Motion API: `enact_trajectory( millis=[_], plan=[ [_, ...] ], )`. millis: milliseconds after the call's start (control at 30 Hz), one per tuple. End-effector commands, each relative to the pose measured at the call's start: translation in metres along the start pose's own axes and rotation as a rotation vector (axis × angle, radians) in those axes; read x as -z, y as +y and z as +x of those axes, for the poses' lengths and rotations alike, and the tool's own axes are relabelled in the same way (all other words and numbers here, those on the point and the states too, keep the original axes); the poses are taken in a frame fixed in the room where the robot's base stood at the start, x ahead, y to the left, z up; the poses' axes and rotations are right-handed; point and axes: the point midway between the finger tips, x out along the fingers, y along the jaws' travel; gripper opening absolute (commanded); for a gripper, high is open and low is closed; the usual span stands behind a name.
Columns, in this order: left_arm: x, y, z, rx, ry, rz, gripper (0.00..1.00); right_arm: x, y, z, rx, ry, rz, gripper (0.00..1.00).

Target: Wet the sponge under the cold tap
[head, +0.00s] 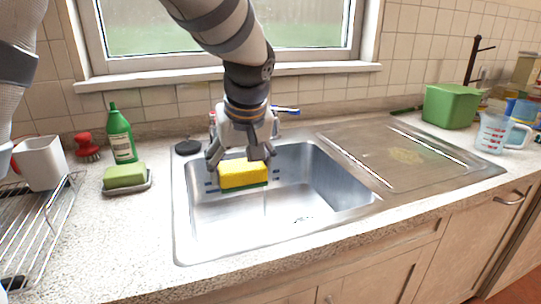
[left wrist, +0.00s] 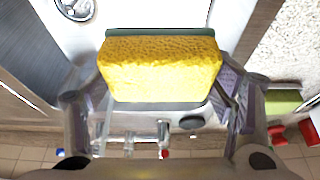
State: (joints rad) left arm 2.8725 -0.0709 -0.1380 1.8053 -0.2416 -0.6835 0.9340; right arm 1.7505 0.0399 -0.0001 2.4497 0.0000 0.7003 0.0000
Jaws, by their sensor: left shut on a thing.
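My left gripper (head: 240,163) is shut on a yellow sponge (head: 243,175) with a green scouring side, one finger at each end. It holds the sponge level above the sink basin (head: 225,220). The sponge also shows large between the fingers in the left wrist view (left wrist: 160,68). The tap is mostly hidden behind the gripper in the head view; its blue lever (head: 287,110) points right. The spout shows beyond the sponge in the left wrist view (left wrist: 163,133). A faint thin vertical streak hangs below the sponge; I cannot tell whether it is water. My right gripper is not in view.
Left of the sink are a green soap block (head: 125,176) on a dish, a green bottle (head: 120,136), a red brush (head: 87,147), a white mug (head: 42,163) and a wire rack (head: 45,225). The drainboard (head: 370,165), green tub (head: 450,106) and measuring jug (head: 493,133) are right.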

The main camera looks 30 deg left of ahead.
Motion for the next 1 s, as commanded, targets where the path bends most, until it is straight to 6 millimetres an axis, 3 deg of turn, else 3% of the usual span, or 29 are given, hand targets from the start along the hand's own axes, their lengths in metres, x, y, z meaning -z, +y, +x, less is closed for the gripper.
enact_trajectory(
  millis=[167,733,1000],
  plan=[
    [0.006,-0.003,0.006,0.002,0.001,-0.014,0.54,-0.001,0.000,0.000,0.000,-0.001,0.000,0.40],
    [0.061,0.026,0.044,0.003,0.002,-0.013,0.54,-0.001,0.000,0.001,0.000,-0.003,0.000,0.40],
    [0.085,0.041,0.071,0.011,-0.006,-0.011,0.54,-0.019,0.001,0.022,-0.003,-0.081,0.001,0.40]
  ],
)
